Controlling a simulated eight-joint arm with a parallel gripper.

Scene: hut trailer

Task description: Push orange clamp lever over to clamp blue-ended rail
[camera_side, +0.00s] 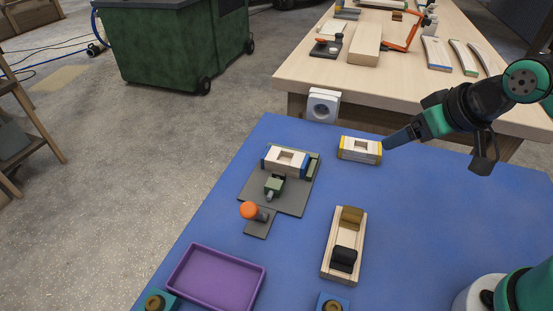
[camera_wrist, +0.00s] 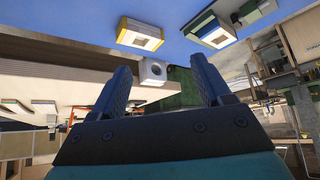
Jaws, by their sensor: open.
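The orange clamp lever (camera_side: 249,210) is a round orange knob at the front of the dark clamp base plate (camera_side: 290,203). A small green clamp block (camera_side: 274,185) sits behind it. The blue-ended rail (camera_side: 286,161), white with a square opening, lies on the plate against a green stop; it also shows in the wrist view (camera_wrist: 212,32). My gripper (camera_side: 386,146) is at the right, close to the yellow-ended rail (camera_side: 360,150) and well away from the lever. In the wrist view my gripper (camera_wrist: 162,75) has its fingers apart with nothing between them. The lever is not visible there.
A purple tray (camera_side: 215,280) lies at the front left of the blue table (camera_side: 420,210). A wooden holder (camera_side: 344,245) with brown and black blocks stands at front centre. The yellow-ended rail shows in the wrist view (camera_wrist: 140,35). A wooden bench (camera_side: 400,90) stands behind.

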